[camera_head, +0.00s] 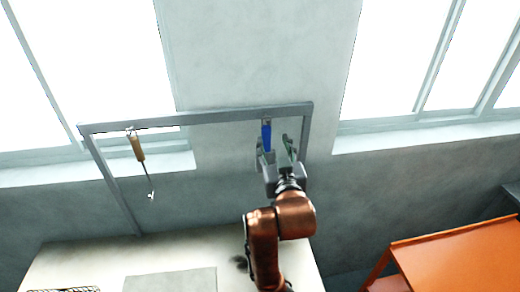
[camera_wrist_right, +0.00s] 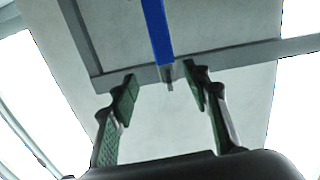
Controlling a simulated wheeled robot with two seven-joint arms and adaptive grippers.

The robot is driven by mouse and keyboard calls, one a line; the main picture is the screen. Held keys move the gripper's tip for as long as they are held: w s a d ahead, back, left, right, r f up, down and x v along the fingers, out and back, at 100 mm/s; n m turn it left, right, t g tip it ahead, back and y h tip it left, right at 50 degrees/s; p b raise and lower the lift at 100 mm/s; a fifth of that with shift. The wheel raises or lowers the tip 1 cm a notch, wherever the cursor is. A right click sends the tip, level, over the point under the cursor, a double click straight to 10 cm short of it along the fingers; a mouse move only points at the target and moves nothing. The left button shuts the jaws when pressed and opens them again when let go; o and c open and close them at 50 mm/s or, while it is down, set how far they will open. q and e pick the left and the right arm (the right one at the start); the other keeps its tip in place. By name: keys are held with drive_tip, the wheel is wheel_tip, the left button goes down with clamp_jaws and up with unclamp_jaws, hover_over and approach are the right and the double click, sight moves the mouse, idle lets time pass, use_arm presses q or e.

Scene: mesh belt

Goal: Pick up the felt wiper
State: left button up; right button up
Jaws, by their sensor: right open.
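A blue narrow tool (camera_head: 266,135) hangs from the grey overhead bar; it seems to be the felt wiper, though I see no felt part clearly. Its lower part is hidden behind my right gripper (camera_head: 274,150) in the head view. In the right wrist view, the blue tool (camera_wrist_right: 157,30) runs down from the top edge to a small grey end at the bar. There my right gripper (camera_wrist_right: 160,85) is open, its green-padded fingers on either side of the tool's line. I see no contact. My left gripper is not in view.
The grey frame (camera_head: 200,117) stands over a pale table (camera_head: 70,258). A wooden-handled tool with a thin metal hook (camera_head: 137,148) hangs at its left. A wire basket (camera_head: 65,290) shows at the lower left. An orange table (camera_head: 460,262) stands at the right. Windows are behind.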

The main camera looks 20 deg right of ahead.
sight(267, 127)
drive_tip(key=r+p+x, duration=0.1)
drive_tip(key=x, duration=0.6)
drive_tip(key=shift+w+a+r, duration=0.2)
drive_tip(key=shift+w+a, duration=0.05)
drive_tip(key=shift+a, duration=0.1)
drive_tip(key=shift+c, duration=0.5)
clamp_jaws()
